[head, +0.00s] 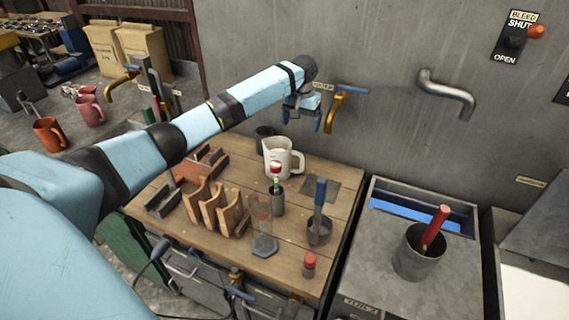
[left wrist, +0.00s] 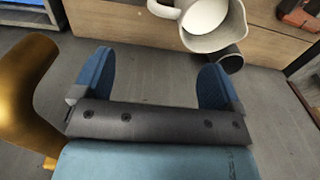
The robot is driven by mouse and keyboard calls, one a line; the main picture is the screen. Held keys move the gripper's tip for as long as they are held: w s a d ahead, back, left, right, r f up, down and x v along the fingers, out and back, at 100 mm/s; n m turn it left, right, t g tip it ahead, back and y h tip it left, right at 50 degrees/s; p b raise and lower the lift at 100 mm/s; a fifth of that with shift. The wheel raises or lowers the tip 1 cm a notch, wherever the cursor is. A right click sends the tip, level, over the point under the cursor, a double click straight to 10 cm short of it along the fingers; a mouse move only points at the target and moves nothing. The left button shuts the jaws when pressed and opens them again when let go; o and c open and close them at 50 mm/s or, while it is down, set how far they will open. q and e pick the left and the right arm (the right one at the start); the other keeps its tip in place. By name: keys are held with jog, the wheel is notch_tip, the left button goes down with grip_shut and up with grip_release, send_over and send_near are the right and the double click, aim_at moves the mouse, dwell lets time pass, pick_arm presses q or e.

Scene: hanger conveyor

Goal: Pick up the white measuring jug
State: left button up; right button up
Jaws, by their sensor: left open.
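The white measuring jug (head: 292,160) stands upright near the back edge of the wooden bench top. Its handle points right in the head view. It also shows at the top of the left wrist view (left wrist: 222,38), its mouth facing the camera and its handle to the left. My left gripper (head: 301,117) is open and empty, above and slightly behind the jug, close to the wall. In the left wrist view its two blue fingers (left wrist: 155,68) are spread apart, and the jug is beyond them, untouched. My right gripper is in neither view.
A brass tap (head: 338,106) on the wall is close beside my left gripper. A dark cup (head: 263,133) is beside the jug, and a green-and-red item in a small pot (head: 277,200) is in front. Wooden holders (head: 212,205) and a grey pot (head: 319,232) occupy the bench.

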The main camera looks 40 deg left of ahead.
aim_at(296, 152)
pick_arm(q)
jog(key=f, duration=0.6)
jog(key=f+p, duration=0.1)
jog(key=f, duration=0.2)
jog(key=shift+s+f, duration=0.15)
jog(key=shift+s, duration=0.2)
jog(key=f, duration=0.3)
jog(key=shift+s+a+f+p, duration=0.25)
jog(key=shift+s+f+p, duration=0.05)
jog(key=shift+s, duration=0.05)
jog(key=shift+f, duration=0.4)
jog(key=c, duration=1.4)
jog(key=shift+w+r, duration=0.1)
jog(key=shift+c, duration=1.1)
